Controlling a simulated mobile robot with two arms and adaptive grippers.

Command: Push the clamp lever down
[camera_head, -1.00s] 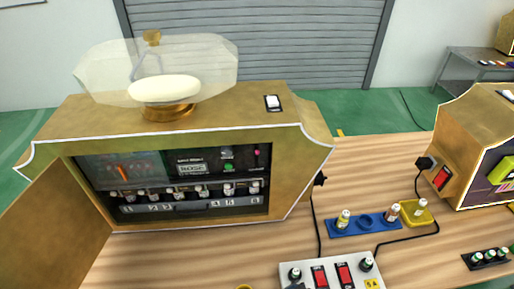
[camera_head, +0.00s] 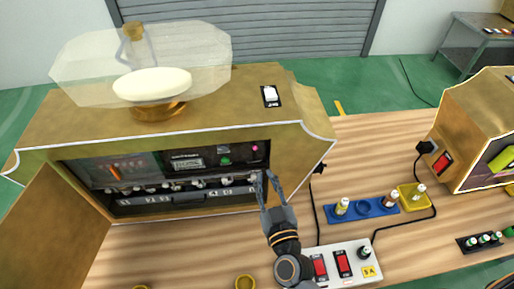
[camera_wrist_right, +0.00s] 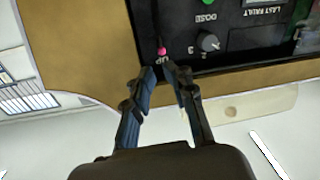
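The clamp lever (camera_head: 254,149) has a pink tip and stands at the right end of the dark panel inside the gold machine (camera_head: 215,115). In the right wrist view the pink lever (camera_wrist_right: 162,50) is at the top middle, beside the word UP. My right gripper (camera_head: 266,177) is in front of the panel's right end, just below the lever. In the wrist view its two fingertips (camera_wrist_right: 159,71) are a little apart with nothing between them, close below the lever's tip. Whether they touch it I cannot tell. My left gripper is not in view.
A dose knob (camera_wrist_right: 208,42) sits near the lever. A hinged door (camera_head: 55,228) stands open at left. A power strip (camera_head: 345,265), a blue tray (camera_head: 362,209) with bottles and a yellow tray (camera_head: 415,197) lie to the right, with cables between. A second gold machine (camera_head: 465,125) stands further right.

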